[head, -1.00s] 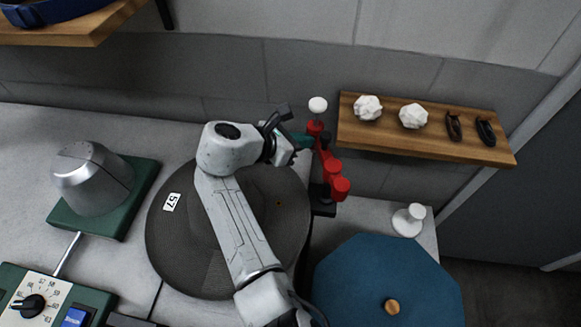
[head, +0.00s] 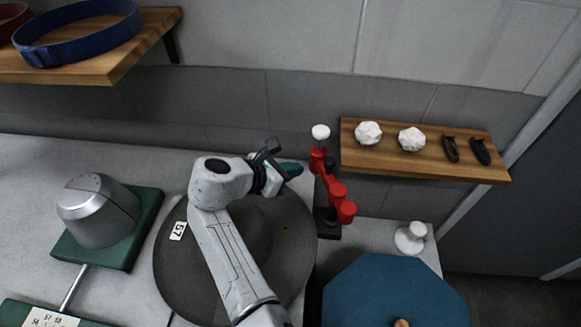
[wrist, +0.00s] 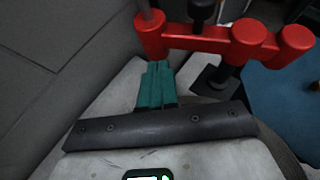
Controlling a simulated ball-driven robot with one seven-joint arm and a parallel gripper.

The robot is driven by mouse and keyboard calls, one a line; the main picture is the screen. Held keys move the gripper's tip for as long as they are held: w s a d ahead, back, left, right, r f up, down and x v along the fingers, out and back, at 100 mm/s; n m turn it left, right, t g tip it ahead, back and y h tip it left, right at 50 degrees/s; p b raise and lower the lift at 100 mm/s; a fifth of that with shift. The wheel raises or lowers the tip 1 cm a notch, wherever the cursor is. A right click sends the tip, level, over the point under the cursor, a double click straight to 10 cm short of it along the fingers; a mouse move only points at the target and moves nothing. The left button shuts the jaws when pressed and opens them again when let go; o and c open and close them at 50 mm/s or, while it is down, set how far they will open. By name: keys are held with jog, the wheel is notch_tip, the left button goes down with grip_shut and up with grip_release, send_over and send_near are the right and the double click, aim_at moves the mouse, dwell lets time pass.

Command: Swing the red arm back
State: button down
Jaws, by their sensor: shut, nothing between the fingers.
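The red arm (head: 335,188) stands on a dark post and base right of the grey hat disc. It is jointed, with a white knob (head: 320,132) on top of its far end. In the wrist view the red arm (wrist: 205,38) crosses the top of the picture. My gripper (head: 296,169) is shut and empty, its teal fingers pointing right toward the red arm's far end. In the wrist view the fingertips (wrist: 158,66) lie just below the red arm's left end; I cannot tell whether they touch it.
A grey hat (head: 285,250) with a 57 tag lies under my arm. A metal block on a green base (head: 105,220) stands left. A wooden shelf (head: 425,165) with white lumps is right, above a white knob stand (head: 411,237) and a blue octagonal top (head: 390,290).

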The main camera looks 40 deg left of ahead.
jog(key=s+a+r+b, duration=0.2)
jog(key=s+a+r, duration=0.2)
jog(key=s, duration=0.3)
jog(key=shift+s+a+r, duration=0.3)
jog(key=shift+s+r, duration=0.1)
jog(key=shift+r, duration=0.05)
